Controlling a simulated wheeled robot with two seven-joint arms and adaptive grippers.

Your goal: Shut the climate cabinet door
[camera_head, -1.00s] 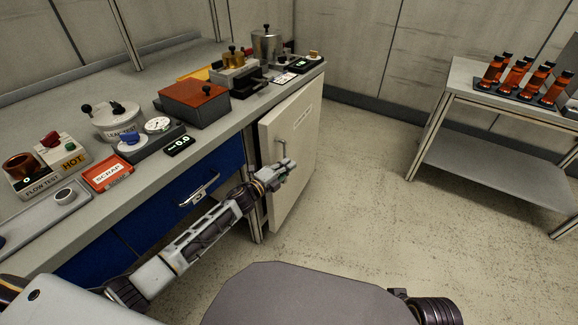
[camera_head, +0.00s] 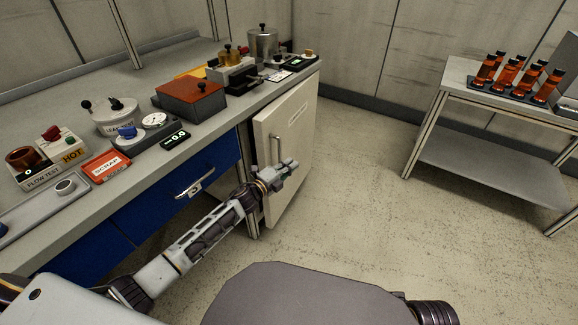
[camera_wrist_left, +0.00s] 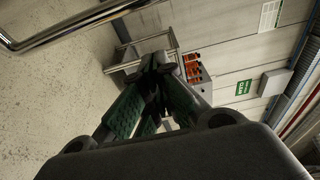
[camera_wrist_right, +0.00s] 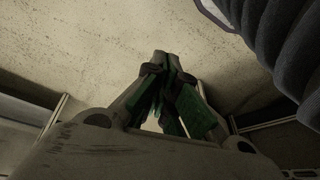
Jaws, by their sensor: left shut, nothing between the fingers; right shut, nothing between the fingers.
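The climate cabinet door (camera_head: 293,140) is the white panel under the bench's far end, with an upright metal handle (camera_head: 277,150). My left gripper (camera_head: 293,167) is shut and empty, in front of the door by the handle's lower end; contact is not clear. It also shows in the left wrist view (camera_wrist_left: 162,70), with a shiny bar (camera_wrist_left: 70,22) at upper left. My right gripper (camera_wrist_right: 168,62) is shut and empty over the floor, outside the head view.
The bench (camera_head: 215,130) carries a red-lidded box (camera_head: 190,97), a scrap tray (camera_head: 106,166) and several devices. Blue drawers (camera_head: 180,190) lie left of the door. A grey trolley (camera_head: 480,165) with orange bottles stands at right. The floor between is clear.

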